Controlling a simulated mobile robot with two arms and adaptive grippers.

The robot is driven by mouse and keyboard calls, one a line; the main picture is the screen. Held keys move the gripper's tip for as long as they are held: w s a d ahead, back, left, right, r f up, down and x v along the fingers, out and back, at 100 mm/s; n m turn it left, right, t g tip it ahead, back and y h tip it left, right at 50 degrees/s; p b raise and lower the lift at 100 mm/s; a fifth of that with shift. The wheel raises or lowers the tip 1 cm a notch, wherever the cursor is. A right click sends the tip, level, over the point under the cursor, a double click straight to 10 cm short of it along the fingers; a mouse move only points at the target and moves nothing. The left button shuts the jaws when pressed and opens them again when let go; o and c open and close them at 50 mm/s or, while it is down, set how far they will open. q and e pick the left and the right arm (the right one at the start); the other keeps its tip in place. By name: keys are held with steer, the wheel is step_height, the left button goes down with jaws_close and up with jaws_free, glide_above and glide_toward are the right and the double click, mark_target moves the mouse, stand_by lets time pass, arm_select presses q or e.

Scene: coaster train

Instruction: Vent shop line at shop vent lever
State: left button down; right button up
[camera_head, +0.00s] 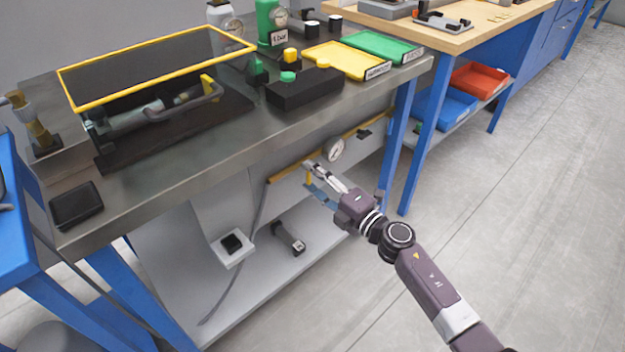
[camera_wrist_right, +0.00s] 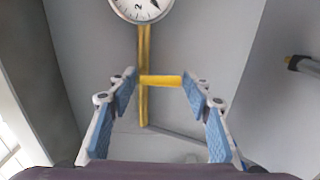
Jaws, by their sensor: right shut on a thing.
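The yellow shop vent lever (camera_wrist_right: 161,80) lies crosswise in the right wrist view, in front of a vertical yellow pipe (camera_wrist_right: 143,110). My right gripper (camera_wrist_right: 160,84) has its two blue-padded fingers at either end of the lever and is shut on it. In the head view my right gripper (camera_head: 312,177) reaches under the bench top to the yellow line (camera_head: 284,175). The lever is small there and partly hidden by the fingers. A round white gauge (camera_head: 334,149) sits beside the gripper; it also shows above the lever in the wrist view (camera_wrist_right: 140,5). My left gripper is not in view.
The metal bench top (camera_head: 190,160) overhangs the gripper. A lower shelf (camera_head: 285,255) holds a dark cylindrical fitting (camera_head: 289,239). A blue bench leg (camera_head: 395,150) stands close to the right of the gripper. The floor (camera_head: 540,200) at right is clear.

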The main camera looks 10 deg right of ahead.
steer(key=shift+f, duration=0.15)
steer(key=o, duration=1.2)
steer(key=shift+c, duration=0.2)
steer(key=v, duration=1.2)
